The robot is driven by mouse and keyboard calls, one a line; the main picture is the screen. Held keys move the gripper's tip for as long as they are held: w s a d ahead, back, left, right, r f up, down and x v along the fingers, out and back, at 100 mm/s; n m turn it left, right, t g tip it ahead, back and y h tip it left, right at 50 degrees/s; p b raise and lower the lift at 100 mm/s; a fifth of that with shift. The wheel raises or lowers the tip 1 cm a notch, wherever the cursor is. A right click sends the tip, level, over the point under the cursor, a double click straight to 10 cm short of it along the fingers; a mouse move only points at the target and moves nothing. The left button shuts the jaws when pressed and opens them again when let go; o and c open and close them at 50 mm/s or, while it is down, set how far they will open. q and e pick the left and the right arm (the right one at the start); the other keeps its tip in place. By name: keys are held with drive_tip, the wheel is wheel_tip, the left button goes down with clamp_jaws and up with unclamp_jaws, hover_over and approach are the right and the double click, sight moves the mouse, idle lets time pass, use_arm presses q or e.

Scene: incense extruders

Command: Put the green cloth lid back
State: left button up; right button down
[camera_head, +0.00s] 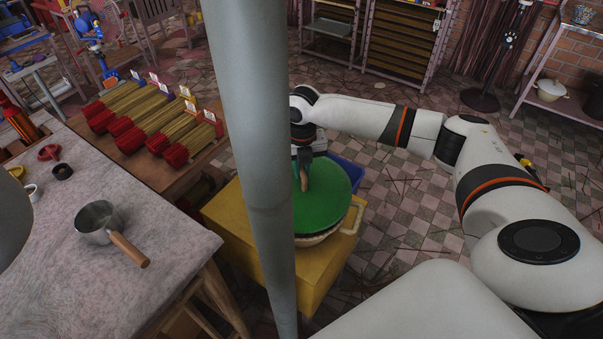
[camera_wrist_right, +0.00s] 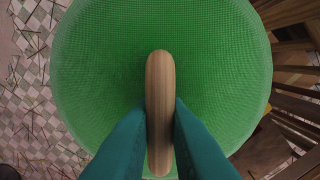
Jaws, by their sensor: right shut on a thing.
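The green cloth lid (camera_head: 325,197) is a round disc with a wooden handle (camera_wrist_right: 160,95) on top. In the head view it is over a pale pot (camera_head: 318,240) with a side handle, on a yellow stand (camera_head: 222,215). I cannot tell whether the lid rests on the rim or is slightly above it. My right gripper (camera_head: 304,172) is above the lid, and its teal fingers in the right wrist view (camera_wrist_right: 160,135) are shut on the wooden handle. A grey pole hides the lid's left part. My left gripper is not in view.
A grey table (camera_head: 130,185) at left holds a saucepan (camera_head: 98,222) with a wooden handle and small bowls. Bundles of incense sticks (camera_head: 160,120) lie on a wooden table behind. A blue crate (camera_head: 346,172) is behind the pot. The tiled floor at right is open.

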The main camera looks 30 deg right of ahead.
drive_tip(key=shift+f, duration=1.05)
drive_tip(key=shift+f, duration=0.1)
drive_tip(key=c, duration=1.4)
unclamp_jaws()
drive_tip(key=shift+c, duration=0.2)
wheel_tip(320, 180, up, 12)
drive_tip(key=shift+r+b, duration=0.15)
drive_tip(key=shift+b, duration=0.25)
